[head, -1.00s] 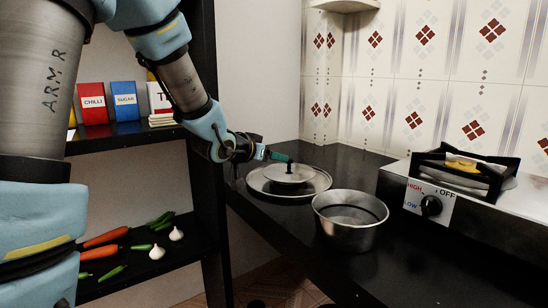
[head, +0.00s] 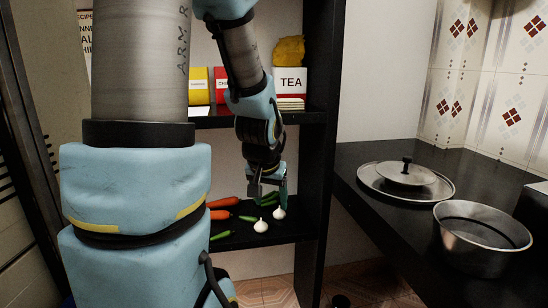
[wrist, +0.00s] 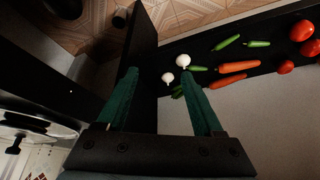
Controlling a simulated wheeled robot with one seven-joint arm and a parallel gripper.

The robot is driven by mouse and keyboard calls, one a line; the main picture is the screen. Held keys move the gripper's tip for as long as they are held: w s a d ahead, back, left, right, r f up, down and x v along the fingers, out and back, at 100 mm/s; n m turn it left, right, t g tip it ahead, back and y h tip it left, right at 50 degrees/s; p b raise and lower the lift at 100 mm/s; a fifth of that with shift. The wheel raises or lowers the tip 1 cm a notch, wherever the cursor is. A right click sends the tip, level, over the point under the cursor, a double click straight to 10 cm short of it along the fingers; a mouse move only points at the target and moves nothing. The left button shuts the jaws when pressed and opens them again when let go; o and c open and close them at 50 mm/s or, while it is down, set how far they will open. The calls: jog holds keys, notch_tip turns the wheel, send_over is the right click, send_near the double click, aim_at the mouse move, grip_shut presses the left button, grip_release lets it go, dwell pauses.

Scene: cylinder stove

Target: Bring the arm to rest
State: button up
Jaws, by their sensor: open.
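My arm reaches down in front of the dark shelf unit in the head view. My gripper (head: 270,190) hangs pointing down close to the vegetable shelf, near two garlic bulbs (head: 260,225). In the wrist view, its two green fingers (wrist: 159,75) are apart with nothing held between them. The shelf's black upright panel and a garlic bulb (wrist: 183,60) show beyond them. I cannot tell how far the fingertips are from the shelf.
The lower shelf (head: 270,238) holds carrots (head: 223,203), green chillies and garlic. The upper shelf holds a TEA box (head: 290,80) and other packets. On the black counter (head: 375,215) at right are a lid on a plate (head: 407,180) and a metal pot (head: 483,240).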

jog(key=s+a+f+n+g, duration=0.1)
jog(key=s+a+n+g, duration=0.2)
jog(key=s+a, duration=0.45)
notch_tip(320, 180, up, 14)
jog(key=s+d+p, duration=0.1)
jog(key=p, duration=1.3)
jog(key=shift+d+f+m+y, duration=0.2)
jog(key=shift+d+m+y, duration=0.1)
jog(key=shift+y, duration=0.1)
jog(key=shift+s, duration=0.1)
